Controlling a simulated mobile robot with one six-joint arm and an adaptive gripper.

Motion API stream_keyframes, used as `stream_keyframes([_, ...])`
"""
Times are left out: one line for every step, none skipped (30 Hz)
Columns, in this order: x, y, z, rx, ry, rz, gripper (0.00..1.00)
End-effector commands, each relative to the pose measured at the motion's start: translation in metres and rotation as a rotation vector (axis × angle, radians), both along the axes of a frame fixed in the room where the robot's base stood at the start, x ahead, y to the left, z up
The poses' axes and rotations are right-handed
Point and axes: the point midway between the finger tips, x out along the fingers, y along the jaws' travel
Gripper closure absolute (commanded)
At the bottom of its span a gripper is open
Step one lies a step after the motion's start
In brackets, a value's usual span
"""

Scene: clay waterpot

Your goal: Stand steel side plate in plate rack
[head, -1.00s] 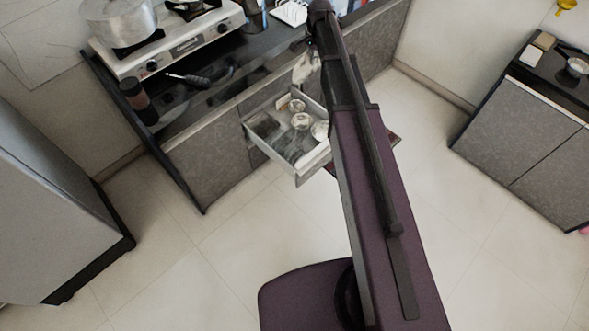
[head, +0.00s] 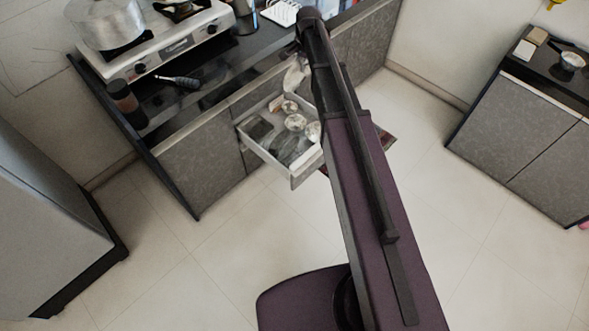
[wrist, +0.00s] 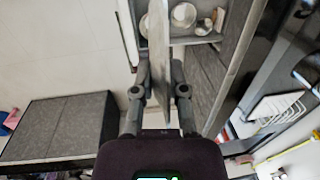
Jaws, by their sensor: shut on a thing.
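The steel side plate (wrist: 159,45) shows nearly edge-on in the wrist view, upright between the two fingers. My gripper (wrist: 159,75) is shut on it, with one finger on each side. The white wire plate rack (wrist: 275,108) is at the right of the wrist view. It also stands on the dark counter at the top of the head view (head: 281,12), partly cut off by the frame. The plate is apart from the rack.
An open drawer (head: 290,172) with several dishes juts out below the counter (head: 215,97). A stove (head: 165,45) with a pot (head: 103,22), a dark jar (head: 127,103) and a black-handled utensil (head: 177,82) are to the left.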

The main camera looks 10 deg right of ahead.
Motion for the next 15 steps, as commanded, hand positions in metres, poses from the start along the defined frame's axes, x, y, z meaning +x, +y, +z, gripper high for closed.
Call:
stream_keyframes([0.000,0.001,-0.018,-0.002,0.002,0.000,1.00])
stream_keyframes([0.000,0.001,-0.023,-0.002,0.003,0.000,1.00])
stream_keyframes([0.000,0.001,-0.029,-0.004,0.005,0.001,1.00])
stream_keyframes([0.000,0.001,-0.034,-0.005,0.006,0.001,1.00])
stream_keyframes([0.000,0.001,-0.039,-0.006,0.008,0.001,1.00])
stream_keyframes([-0.001,0.002,-0.046,-0.007,0.010,0.001,1.00])
stream_keyframes([-0.001,0.002,-0.051,-0.008,0.010,0.001,1.00])
stream_keyframes([-0.001,0.002,-0.056,-0.009,0.012,0.001,1.00])
stream_keyframes([-0.001,0.002,-0.062,-0.010,0.014,0.001,1.00])
stream_keyframes([-0.001,0.002,-0.067,-0.011,0.015,0.001,1.00])
stream_keyframes([-0.001,0.002,-0.072,-0.011,0.015,0.002,1.00])
stream_keyframes([-0.001,0.003,-0.079,-0.012,0.017,0.002,1.00])
stream_keyframes([-0.001,0.003,-0.083,-0.014,0.019,0.002,1.00])
stream_keyframes([-0.001,0.003,-0.088,-0.014,0.019,0.002,1.00])
stream_keyframes([-0.001,0.003,-0.095,-0.015,0.021,0.002,1.00])
